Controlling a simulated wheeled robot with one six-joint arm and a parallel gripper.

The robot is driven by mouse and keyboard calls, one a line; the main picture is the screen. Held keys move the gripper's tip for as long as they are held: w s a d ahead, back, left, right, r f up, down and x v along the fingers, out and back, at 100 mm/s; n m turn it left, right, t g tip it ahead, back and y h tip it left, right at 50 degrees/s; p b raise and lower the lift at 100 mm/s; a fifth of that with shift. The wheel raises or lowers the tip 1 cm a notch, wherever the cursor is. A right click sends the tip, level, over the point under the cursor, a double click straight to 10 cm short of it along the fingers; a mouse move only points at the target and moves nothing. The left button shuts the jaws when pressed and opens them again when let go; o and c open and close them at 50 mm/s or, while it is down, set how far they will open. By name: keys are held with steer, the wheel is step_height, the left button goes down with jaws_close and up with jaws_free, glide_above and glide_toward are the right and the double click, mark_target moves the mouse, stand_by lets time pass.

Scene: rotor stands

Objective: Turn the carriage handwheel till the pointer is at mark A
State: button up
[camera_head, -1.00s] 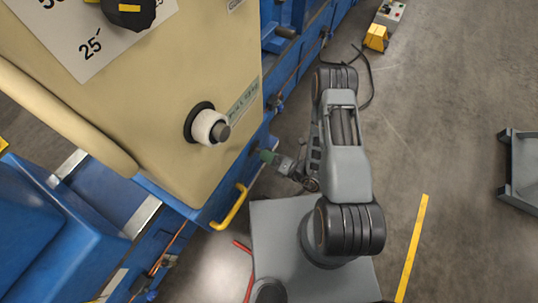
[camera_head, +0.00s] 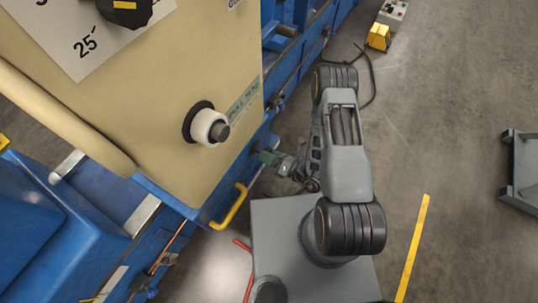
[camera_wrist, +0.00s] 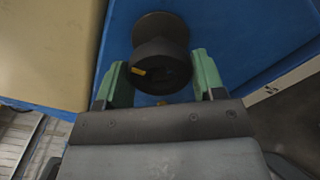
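A black round knob (camera_wrist: 160,48) with a small yellow mark on its face stands out from a blue surface in the wrist view. It looks like the handwheel, but no label confirms this. My gripper (camera_wrist: 163,82) has its green fingers open, one on each side of the knob's front, with a narrow gap showing on both sides. No pointer or letter A is readable in either view.
The beige panel (camera_head: 165,95) carries a white knob (camera_head: 207,126) and, at the top left, a black dial knob (camera_head: 126,12) over a plate reading 25. A yellow handle (camera_head: 230,207) sticks out below. Open floor (camera_head: 455,110) lies to the right.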

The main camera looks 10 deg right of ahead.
steer(key=o, duration=0.6)
steer(key=shift+v, duration=1.8)
